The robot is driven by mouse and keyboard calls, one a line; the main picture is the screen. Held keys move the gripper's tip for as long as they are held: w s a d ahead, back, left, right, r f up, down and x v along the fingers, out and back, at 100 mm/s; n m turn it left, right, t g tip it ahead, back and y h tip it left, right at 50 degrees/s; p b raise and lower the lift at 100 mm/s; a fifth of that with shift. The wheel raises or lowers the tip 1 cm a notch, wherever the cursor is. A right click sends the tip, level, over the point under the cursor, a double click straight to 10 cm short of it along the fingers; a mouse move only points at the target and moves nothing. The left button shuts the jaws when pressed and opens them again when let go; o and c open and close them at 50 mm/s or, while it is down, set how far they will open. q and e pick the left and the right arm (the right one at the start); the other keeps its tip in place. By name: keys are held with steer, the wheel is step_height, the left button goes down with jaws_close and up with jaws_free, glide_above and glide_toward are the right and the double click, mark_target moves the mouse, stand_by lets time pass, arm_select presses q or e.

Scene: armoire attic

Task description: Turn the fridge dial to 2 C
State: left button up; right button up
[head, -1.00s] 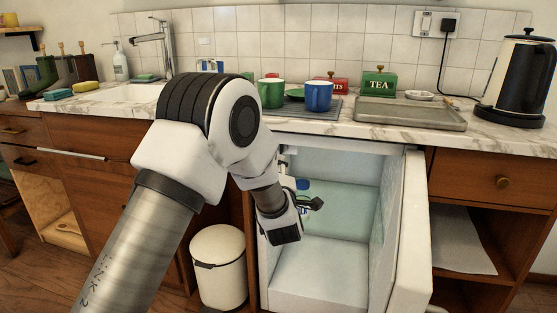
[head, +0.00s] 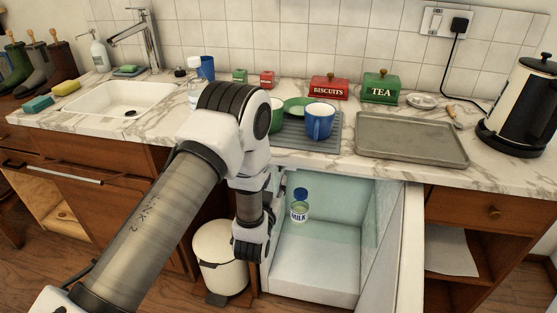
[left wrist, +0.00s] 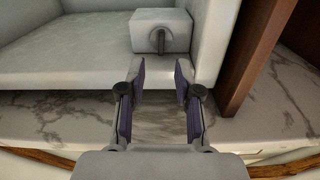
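The small white fridge (head: 318,279) stands open under the counter, its door (head: 397,250) swung out to the right. The left wrist view shows a pale grey box (left wrist: 178,20) on the fridge's inner wall, with a dark narrow knob (left wrist: 158,41), apparently the dial, on its face. My left gripper (left wrist: 161,72) is open and empty, its two fingers just short of the box and roughly in line with the knob, not touching it. In the head view my arm hides the fingers and the dial. No dial markings are readable. My right gripper is not in view.
A milk bottle (head: 299,206) stands inside the fridge. A white bin (head: 221,262) is left of the fridge, close to my wrist. A blue mug (head: 319,122), a baking tray (head: 411,138) and a kettle (head: 520,105) are on the marble counter. The fridge's lower interior is clear.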

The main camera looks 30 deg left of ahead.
arm_select(q)
steer(key=x, duration=0.6)
steer(key=shift+f, duration=0.1)
steer(key=shift+s, duration=0.1)
jaws_close()
steer(key=shift+n, duration=0.3)
jaws_free()
